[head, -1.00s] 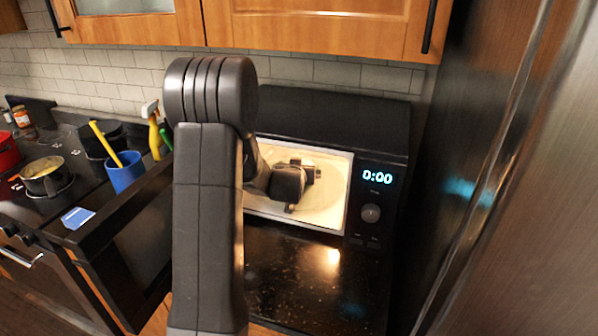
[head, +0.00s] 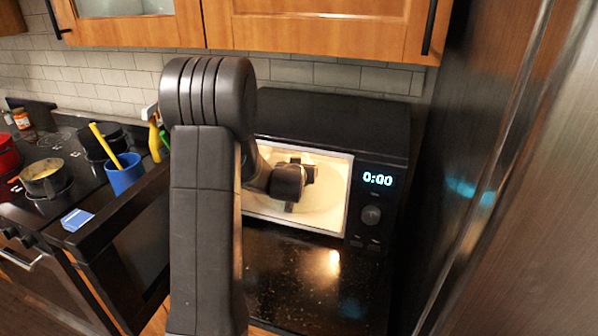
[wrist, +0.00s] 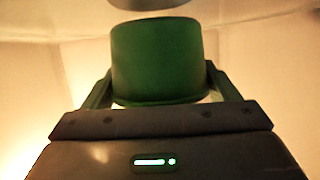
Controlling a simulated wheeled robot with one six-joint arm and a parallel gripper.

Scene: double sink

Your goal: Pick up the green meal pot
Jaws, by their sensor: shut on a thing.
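The green meal pot (wrist: 157,62) is upright between the two fingers of my gripper (wrist: 158,88) in the wrist view. The fingers are shut on it, one at each side. My gripper is inside the lit microwave (head: 349,205), and my arm hides the pot in the head view. A dark rounded shape shows just above the pot in the wrist view; I cannot tell what it is.
The microwave cavity is tight around my gripper, with pale walls close on all sides. Clear dark counter (head: 300,275) lies in front. A blue cup (head: 125,175) and a pot (head: 45,178) stand to the left. A metal fridge side (head: 520,200) is at the right.

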